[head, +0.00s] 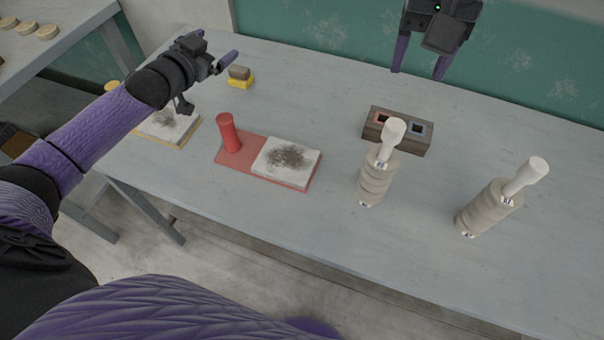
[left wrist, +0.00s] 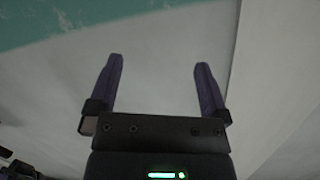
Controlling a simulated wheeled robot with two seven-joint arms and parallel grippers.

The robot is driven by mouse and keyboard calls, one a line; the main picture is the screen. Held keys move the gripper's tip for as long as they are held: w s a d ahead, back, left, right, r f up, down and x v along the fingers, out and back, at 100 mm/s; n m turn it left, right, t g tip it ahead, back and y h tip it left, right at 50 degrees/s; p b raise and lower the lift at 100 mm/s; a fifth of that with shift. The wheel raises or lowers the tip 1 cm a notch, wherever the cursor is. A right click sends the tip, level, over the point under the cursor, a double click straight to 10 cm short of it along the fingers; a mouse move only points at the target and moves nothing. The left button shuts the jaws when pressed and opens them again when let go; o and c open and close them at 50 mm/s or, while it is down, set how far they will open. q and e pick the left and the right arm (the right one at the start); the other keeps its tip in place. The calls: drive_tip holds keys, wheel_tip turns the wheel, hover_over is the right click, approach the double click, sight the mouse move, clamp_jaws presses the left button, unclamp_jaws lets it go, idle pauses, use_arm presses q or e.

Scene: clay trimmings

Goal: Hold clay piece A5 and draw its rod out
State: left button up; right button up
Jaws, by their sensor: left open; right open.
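Two ribbed grey-beige clay pieces stand on the table, one right of the middle (head: 372,185) and one further right (head: 487,210). A white rod with a thick head sticks out of the top of each, the middle one (head: 391,135) and the right one (head: 524,178). Their small labels are too small to read, so I cannot tell which is A5. My left gripper (head: 207,83) is open and empty over the back left of the table; its spread fingers show in the left wrist view (left wrist: 158,90). My right gripper (head: 420,67) is open and empty above the back edge, behind both pieces.
A dark wooden block (head: 374,128) with two square holes stands behind the middle piece. A red mat (head: 232,158) bears a red cylinder (head: 228,133) and a smudged white slab (head: 287,163). A yellow-and-brown block (head: 240,79) lies near my left gripper. The front right is clear.

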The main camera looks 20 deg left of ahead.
use_arm(q)
drive_tip(key=d+r+m+t+h, duration=0.1)
drive_tip(key=d+r+m+h, duration=0.1)
drive_tip(key=d, duration=0.6)
drive_tip(key=m+g+h, duration=0.2)
drive_tip(key=g+h, duration=0.1)
drive_tip(key=h, duration=0.6)
approach(378, 160)
drive_tip(key=x, duration=1.1)
drive_tip(key=shift+w+d+f, duration=0.15)
drive_tip(key=shift+w+f, duration=0.05)
drive_tip(key=shift+w, duration=0.05)
clamp_jaws()
use_arm(e)
drive_tip(key=shift+o, duration=1.9)
drive_tip(key=shift+m, duration=0.7)
wheel_tip(378, 160, down, 12)
drive_tip(key=m, duration=1.6)
drive_tip(key=shift+f, duration=0.1)
clamp_jaws()
